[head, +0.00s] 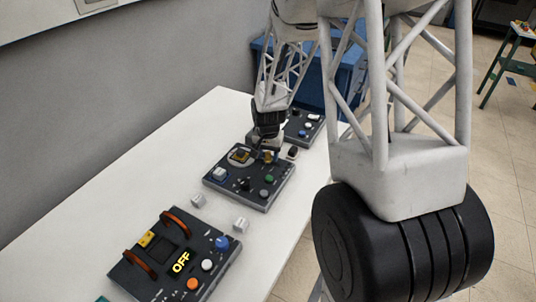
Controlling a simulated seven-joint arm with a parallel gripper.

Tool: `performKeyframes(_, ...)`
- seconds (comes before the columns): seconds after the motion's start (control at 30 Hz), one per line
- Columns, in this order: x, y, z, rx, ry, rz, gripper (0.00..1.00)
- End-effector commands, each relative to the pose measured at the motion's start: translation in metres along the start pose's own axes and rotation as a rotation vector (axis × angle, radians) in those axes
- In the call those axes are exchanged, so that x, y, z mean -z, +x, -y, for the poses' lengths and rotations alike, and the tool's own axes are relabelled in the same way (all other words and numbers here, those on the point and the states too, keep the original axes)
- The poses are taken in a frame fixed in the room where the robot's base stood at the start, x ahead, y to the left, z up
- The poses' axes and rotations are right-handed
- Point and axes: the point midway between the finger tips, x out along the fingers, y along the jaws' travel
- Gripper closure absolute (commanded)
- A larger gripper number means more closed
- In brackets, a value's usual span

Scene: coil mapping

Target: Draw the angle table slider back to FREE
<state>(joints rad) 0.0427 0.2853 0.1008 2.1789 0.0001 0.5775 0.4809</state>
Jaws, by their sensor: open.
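My gripper (268,152) hangs fingers-down over the far right part of the middle dark panel (226,187). It is open, and no object shows between its fingers. The middle panel carries a pale disc with a yellow-and-dark piece (240,155) on it, just left of my gripper. It also has a pale block (220,174) at its left, and a green button (269,178) and a grey button (264,193) at its right. I cannot make out which part is the angle table slider, nor a FREE label. Contact between fingers and panel is unclear.
Two small pale blocks (198,200) (240,224) lie between the panels. Another panel (303,127) stands behind my gripper. The white table (110,180) is clear at left.

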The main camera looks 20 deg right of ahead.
Motion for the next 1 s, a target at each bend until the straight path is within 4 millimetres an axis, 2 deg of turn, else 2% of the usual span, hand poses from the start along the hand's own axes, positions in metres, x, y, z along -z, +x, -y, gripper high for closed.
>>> performKeyframes(0.37, 0.0001, 0.0021, 0.0, 0.0, 0.0, -0.001, 0.51)
performKeyframes(0.6, 0.0001, 0.002, 0.0001, 0.0, 0.0, -0.001, 0.88)
performKeyframes(0.7, 0.0001, 0.002, 0.0001, 0.0, 0.0, -0.001, 1.0)
performKeyframes(1.0, -0.001, 0.0018, -0.0045, 0.0, 0.001, -0.001, 1.0)
